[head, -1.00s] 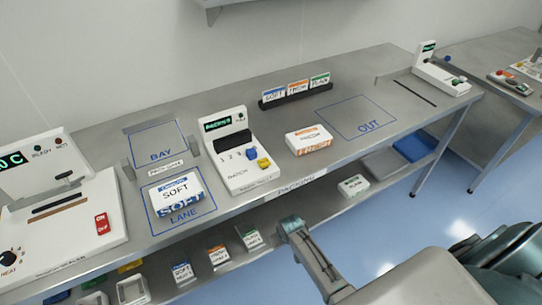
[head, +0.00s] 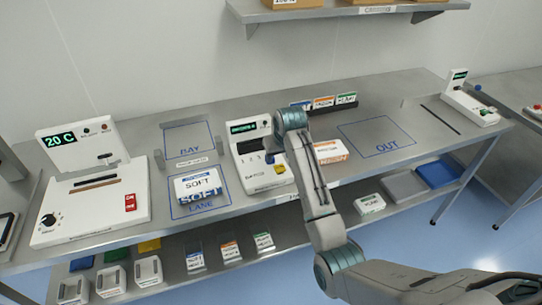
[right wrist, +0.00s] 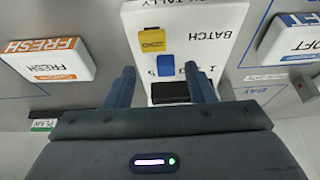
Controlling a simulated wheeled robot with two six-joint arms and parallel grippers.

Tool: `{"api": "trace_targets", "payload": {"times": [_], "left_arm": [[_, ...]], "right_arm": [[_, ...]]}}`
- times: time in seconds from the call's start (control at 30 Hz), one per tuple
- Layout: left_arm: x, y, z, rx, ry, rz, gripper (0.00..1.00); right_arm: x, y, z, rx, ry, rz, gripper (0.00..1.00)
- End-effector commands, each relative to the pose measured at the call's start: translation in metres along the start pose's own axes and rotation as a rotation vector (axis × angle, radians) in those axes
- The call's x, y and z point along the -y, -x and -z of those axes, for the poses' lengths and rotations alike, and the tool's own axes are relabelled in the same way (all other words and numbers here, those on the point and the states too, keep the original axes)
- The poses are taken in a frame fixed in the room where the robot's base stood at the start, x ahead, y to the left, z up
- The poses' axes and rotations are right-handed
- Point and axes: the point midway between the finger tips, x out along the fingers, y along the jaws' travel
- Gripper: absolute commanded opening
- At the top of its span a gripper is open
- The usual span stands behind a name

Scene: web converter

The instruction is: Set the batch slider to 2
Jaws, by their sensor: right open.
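The white batch unit (head: 248,172) stands on the bench, with a small green display on top. In the right wrist view its white face (right wrist: 205,20) reads BATCH upside down. The blue slider knob (right wrist: 165,66) lies between my right fingers, toward the end of the number row away from the 1. The exact number beside it is partly hidden. A yellow button (right wrist: 152,40) is beyond it. My right gripper (right wrist: 161,80) is open above the unit, a finger on each side of the knob; contact cannot be told. In the head view my arm covers part of the unit. My left gripper is not in view.
A SOFT pack (head: 193,187) lies in the lane left of the unit, and a FRESH pack (head: 330,151) to its right. The heat sealer (head: 90,195) stands further left. The OUT area (head: 378,138) is clear. A shelf (head: 340,10) hangs above.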

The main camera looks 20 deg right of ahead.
Motion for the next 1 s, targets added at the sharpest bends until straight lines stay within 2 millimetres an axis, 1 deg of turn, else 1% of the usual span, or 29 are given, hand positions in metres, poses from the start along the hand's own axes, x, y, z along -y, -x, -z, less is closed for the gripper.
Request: {"api": "trace_targets", "payload": {"times": [0.03,0.1,0.23,0.33,0.47,0.6,0.8,1.0], "left_arm": [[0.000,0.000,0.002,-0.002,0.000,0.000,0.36],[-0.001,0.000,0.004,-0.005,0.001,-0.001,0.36],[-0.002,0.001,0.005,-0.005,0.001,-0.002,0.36],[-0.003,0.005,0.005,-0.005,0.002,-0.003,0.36],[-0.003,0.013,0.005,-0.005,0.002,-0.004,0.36],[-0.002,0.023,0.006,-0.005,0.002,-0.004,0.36],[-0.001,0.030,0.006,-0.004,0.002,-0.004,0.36],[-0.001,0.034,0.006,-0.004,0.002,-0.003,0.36]], "right_arm": [[0.003,0.009,0.016,-0.005,0.002,0.004,0.49],[0.005,0.016,0.030,-0.008,0.004,0.007,0.49],[0.007,0.021,0.042,-0.007,0.006,0.010,0.49],[0.007,0.015,0.043,-0.004,0.007,0.010,0.49],[0.007,-0.003,0.042,-0.002,0.007,0.010,0.49],[0.007,-0.030,0.043,-0.002,0.007,0.010,0.49],[0.008,-0.063,0.043,-0.004,0.007,0.010,0.49],[0.008,-0.081,0.043,-0.006,0.006,0.010,0.49]]}}
